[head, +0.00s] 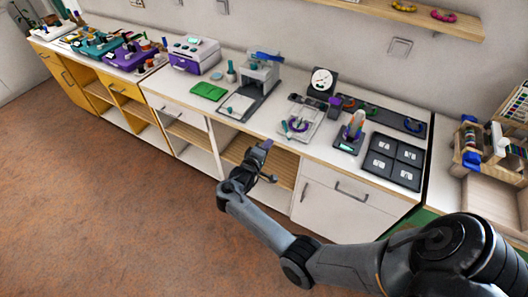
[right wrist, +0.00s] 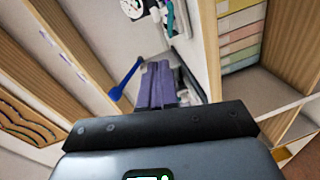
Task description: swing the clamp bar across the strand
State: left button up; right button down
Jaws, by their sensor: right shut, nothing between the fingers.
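A grey press-like stand (head: 262,74) at the back of the white counter carries a blue bar (head: 267,56) across its top. I cannot tell which part is the clamp bar. My right gripper (head: 266,145) is in front of the counter edge, apart from the board and stand. Its purple fingers (right wrist: 157,86) are shut and empty in the right wrist view, where a blue bar (right wrist: 127,78) shows beyond them. My left gripper is not in view.
A wooden shelf (head: 420,17) hangs above. The floor in front is clear.

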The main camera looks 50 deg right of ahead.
jog(key=s+d+f, duration=0.1)
jog(key=d, duration=0.6)
jog(key=shift+s+d+f+b, duration=0.25)
jog(key=shift+f+b, duration=0.05)
